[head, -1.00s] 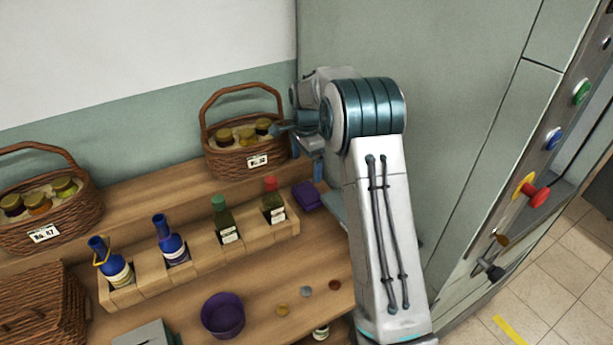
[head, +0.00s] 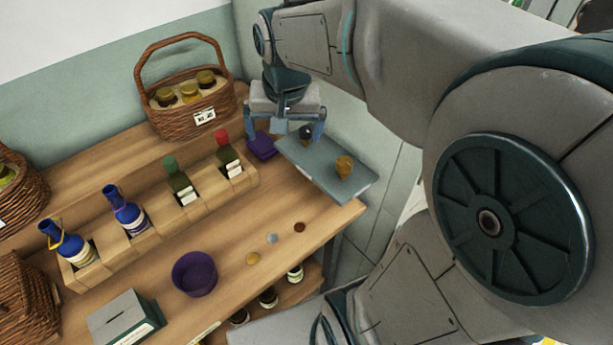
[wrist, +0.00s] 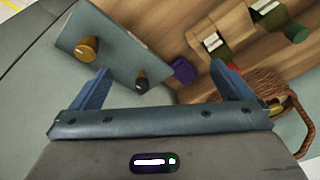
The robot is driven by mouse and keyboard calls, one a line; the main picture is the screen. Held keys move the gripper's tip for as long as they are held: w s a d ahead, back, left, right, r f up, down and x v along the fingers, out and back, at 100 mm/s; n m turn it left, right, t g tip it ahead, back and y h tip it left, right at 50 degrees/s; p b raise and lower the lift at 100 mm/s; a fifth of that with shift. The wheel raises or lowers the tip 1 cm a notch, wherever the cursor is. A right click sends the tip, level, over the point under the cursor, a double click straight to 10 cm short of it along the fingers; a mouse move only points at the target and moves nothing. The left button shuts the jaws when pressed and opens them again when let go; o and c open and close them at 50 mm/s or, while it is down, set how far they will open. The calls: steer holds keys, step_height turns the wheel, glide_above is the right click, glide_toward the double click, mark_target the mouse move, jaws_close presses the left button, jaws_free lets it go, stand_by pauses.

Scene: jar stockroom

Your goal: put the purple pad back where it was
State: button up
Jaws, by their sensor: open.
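The purple pad (head: 261,146) is a small dark purple square on the wooden counter, just past the right end of the bottle rack and beside a grey board. It also shows in the wrist view (wrist: 184,70), between the fingers and nearer the right one. My gripper (head: 285,130) is open above the back right of the counter, its fingers spread to either side. In the wrist view my gripper (wrist: 160,68) holds nothing between its fingers. I cannot tell its exact height above the pad.
The grey board (head: 350,183) bears a dark knob (head: 306,133) and an amber knob (head: 344,166), close to my gripper. A wicker basket of jars (head: 185,122) stands behind left. The bottle rack (head: 215,195) and a purple bowl (head: 195,273) are in front.

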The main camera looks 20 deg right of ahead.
steer(key=s+f+n+t, duration=0.1)
steer(key=s+n, duration=0.3)
steer(key=s, duration=0.7)
steer(key=shift+f, duration=0.75)
